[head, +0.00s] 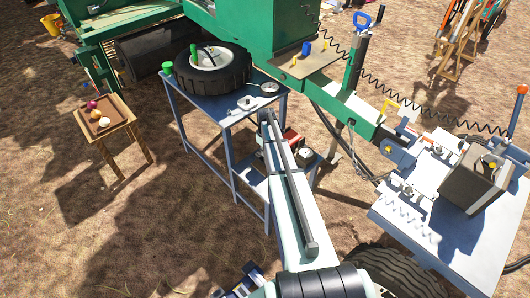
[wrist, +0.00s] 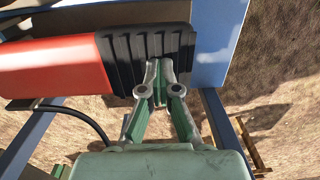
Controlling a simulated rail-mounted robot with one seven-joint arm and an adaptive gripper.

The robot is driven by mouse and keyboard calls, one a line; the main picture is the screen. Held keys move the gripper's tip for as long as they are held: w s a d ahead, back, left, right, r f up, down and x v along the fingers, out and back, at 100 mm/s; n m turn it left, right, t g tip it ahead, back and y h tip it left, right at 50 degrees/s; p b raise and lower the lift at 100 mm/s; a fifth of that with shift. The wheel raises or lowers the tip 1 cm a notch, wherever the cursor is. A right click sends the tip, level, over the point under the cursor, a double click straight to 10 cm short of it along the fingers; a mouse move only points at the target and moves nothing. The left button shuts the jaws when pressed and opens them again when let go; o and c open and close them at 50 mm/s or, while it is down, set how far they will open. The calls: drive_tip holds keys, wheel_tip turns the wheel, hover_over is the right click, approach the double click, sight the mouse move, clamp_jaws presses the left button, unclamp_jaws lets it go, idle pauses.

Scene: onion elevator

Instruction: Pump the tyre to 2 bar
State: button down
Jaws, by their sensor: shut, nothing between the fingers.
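The tyre (head: 236,78), black with a pale hub, lies flat on a blue workbench (head: 212,116). A round gauge-like part (head: 269,88) and a small grey metal fitting (head: 248,103) lie beside it on the bench top. A red unit (head: 293,138) sits lower down, partly hidden by my arm. In the wrist view a red cylinder with a black ribbed end (wrist: 150,50) fills the upper left. My gripper (wrist: 160,68) is shut and empty, its tips in front of the ribbed end; I cannot tell whether they touch it. The head view hides my gripper behind the arm.
A black hose (wrist: 75,118) curves below the red cylinder. A wooden stool (head: 120,122) with onions stands left. A green machine (head: 245,30) with a coiled cable rises behind. A blue-grey trailer drawbar platform (head: 430,235) lies right. Bare ground is open at lower left.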

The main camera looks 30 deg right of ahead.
wheel_tip(320, 180, up, 14)
drive_tip(key=shift+a+f, duration=0.25)
idle(0.9)
